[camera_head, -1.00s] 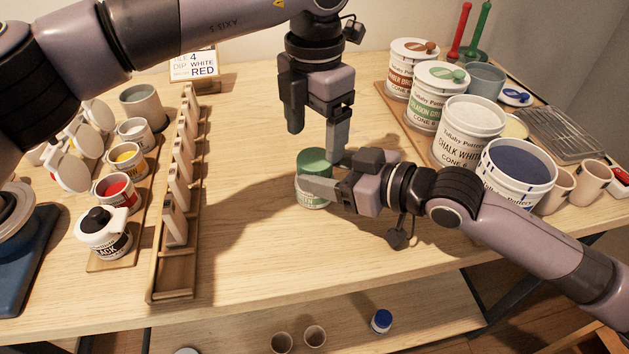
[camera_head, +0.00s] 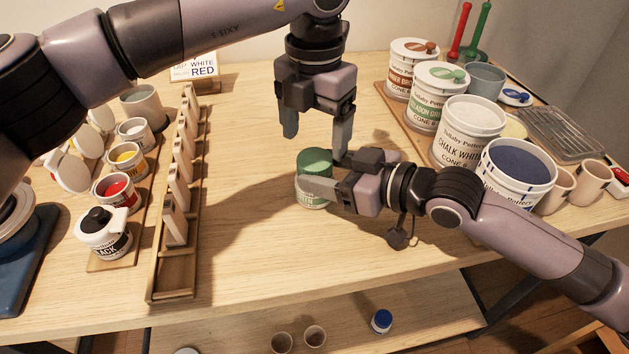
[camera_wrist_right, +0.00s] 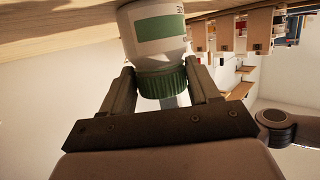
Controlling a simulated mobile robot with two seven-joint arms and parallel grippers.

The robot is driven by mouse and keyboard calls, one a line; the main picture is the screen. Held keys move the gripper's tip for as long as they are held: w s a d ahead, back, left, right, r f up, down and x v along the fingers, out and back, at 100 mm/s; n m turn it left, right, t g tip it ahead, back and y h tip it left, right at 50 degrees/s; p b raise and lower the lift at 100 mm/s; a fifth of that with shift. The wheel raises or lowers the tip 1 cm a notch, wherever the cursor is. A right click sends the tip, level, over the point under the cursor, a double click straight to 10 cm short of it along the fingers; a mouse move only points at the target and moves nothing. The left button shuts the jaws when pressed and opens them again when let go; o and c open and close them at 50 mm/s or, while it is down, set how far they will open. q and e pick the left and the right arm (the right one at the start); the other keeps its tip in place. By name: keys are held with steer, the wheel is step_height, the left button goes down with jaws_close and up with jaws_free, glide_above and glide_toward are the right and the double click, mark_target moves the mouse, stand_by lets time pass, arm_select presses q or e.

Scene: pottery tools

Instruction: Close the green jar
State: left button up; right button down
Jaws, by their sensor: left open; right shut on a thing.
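The green jar (camera_head: 314,200) stands upright on the table, a small white jar with a green label. Its ridged green lid (camera_head: 314,161) sits on top; I cannot tell how tight it is. My right gripper (camera_head: 310,182) reaches in from the right and is shut on the jar, one finger across its front. The right wrist view shows the jar (camera_wrist_right: 155,30) upside down, with its green lid (camera_wrist_right: 163,83) between the fingers. My left gripper (camera_head: 316,144) points down just above and around the lid, open, with its fingers spread left and right, apart from the lid.
A wooden rack (camera_head: 178,220) and paint jars, including a black-lidded one (camera_head: 104,232), stand left. Large glaze buckets, such as the chalk white one (camera_head: 467,130), stand right behind my right arm. The table between rack and jar is clear.

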mark_target(315, 159)
arm_select(q)
steer(key=shift+f, duration=2.35)
steer(key=c, duration=1.1)
steer(key=shift+o, duration=0.2)
steer(key=shift+m, duration=1.6)
steer(key=o, duration=1.2)
steer(key=shift+c, duration=0.2)
